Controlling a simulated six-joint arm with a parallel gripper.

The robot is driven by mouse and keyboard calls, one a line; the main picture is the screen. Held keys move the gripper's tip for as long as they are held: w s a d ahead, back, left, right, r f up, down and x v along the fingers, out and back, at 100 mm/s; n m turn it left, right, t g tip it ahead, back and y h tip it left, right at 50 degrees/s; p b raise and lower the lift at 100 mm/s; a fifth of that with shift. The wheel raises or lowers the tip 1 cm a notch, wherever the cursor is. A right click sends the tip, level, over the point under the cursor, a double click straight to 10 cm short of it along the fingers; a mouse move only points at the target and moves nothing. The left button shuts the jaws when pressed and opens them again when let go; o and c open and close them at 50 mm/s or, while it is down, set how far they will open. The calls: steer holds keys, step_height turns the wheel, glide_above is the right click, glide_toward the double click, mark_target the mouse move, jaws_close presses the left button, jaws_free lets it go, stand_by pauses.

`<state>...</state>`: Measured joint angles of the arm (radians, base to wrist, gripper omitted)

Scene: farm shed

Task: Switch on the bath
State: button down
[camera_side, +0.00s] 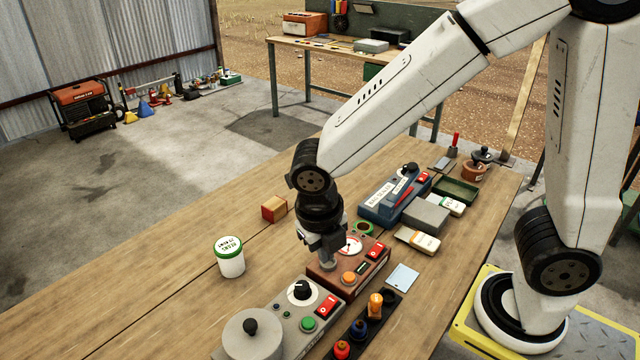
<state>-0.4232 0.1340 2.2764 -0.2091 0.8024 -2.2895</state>
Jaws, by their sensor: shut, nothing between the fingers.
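A grey unit (280,311) with a round lid (252,338) stands at the bottom of the side view and looks like the bath. Its front carries a black dial (302,290), a red rocker switch (327,306) and a green button (308,324). The bottom of the unit is cut off by the frame. My gripper (328,263) points down, shut and empty, over the left part of a red-brown unit (372,266) just behind the grey one. I cannot tell whether it touches that unit. The red-brown unit has a gauge, a red switch (376,250) and an orange button (349,278).
A blue unit (375,208) stands farther back, beside a grey box (425,216) and a green tray (457,190). A white tub (230,260) and a red-and-wood block (274,209) stand left. Coloured handles stand in a black rack (388,318). The bench's left side is mostly clear.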

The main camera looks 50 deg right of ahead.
mark_target(328, 306)
steer(key=n, duration=0.1)
steer(key=a+n, duration=0.1)
steer(key=n, duration=0.1)
steer(key=shift+r, duration=0.2)
steer(key=shift+f, duration=0.15)
steer(key=shift+d+f, duration=0.45)
steer(key=shift+f, duration=1.8)
steer(key=shift+d+f, duration=0.5)
steer(key=shift+f, duration=1.75)
steer(key=shift+d+f, duration=0.45)
steer(key=shift+f, duration=1.8)
steer(key=shift+d+f, duration=0.1)
steer(key=shift+f, duration=0.15)
steer(key=shift+a, duration=0.25)
steer(key=shift+a+r, duration=0.1)
steer(key=shift+a, duration=0.45)
